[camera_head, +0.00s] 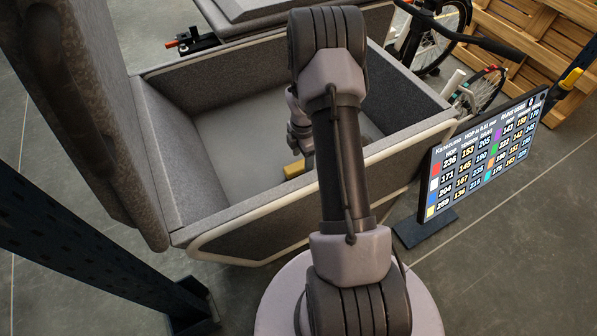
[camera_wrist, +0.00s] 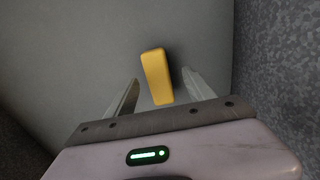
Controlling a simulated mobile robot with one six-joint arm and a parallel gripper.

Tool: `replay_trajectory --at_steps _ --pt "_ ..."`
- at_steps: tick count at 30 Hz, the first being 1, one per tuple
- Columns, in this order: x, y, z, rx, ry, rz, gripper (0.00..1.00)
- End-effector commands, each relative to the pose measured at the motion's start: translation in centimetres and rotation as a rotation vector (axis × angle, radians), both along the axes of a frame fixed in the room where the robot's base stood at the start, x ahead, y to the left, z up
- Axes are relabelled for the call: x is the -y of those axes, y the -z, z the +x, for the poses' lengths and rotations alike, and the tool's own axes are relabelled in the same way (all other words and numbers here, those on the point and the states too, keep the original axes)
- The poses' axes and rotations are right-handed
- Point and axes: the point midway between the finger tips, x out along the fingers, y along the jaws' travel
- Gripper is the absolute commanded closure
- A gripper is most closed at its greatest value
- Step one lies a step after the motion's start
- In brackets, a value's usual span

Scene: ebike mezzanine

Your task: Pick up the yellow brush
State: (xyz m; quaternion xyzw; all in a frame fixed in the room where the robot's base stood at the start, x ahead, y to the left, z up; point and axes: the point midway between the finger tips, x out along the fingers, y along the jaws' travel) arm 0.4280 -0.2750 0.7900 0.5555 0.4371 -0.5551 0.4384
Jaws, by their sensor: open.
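The yellow brush (camera_wrist: 157,77) shows as a plain yellow block on the grey floor of a cargo box, lying between and just beyond my fingertips in the wrist view. My gripper (camera_wrist: 160,85) is open, with one finger on each side of the brush's near end and a gap on both sides. In the head view a small part of the yellow brush (camera_head: 294,169) shows inside the box, left of my arm.
The cargo box (camera_head: 222,223) has grey walls around the brush; one wall (camera_wrist: 280,70) stands to the right in the wrist view. A display board (camera_head: 486,155) stands on the floor to the right. A dark post (camera_head: 90,255) is at left, and wooden pallets (camera_head: 530,40) are at back right.

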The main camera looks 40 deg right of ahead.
Motion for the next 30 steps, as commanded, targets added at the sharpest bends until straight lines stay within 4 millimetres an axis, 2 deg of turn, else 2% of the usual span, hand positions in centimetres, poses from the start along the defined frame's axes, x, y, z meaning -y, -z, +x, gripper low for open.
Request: replay_trajectory --at_steps 3,6,12,14,22,28,30 --pt "-0.9 2.7 0.5 -0.003 -0.002 0.002 0.38" --pt "-0.9 4.5 0.5 -0.003 0.0 0.002 0.38" --pt "-0.9 4.4 0.6 -0.001 0.0 0.001 0.38" --pt "-0.9 4.4 0.6 -0.001 0.0 0.001 0.48" --pt "-0.9 4.4 0.5 -0.001 0.0 0.001 1.0" --pt "-0.9 4.4 0.5 -0.001 0.0 0.001 1.0" --pt "-0.9 3.8 0.6 0.0 0.0 0.0 1.0"
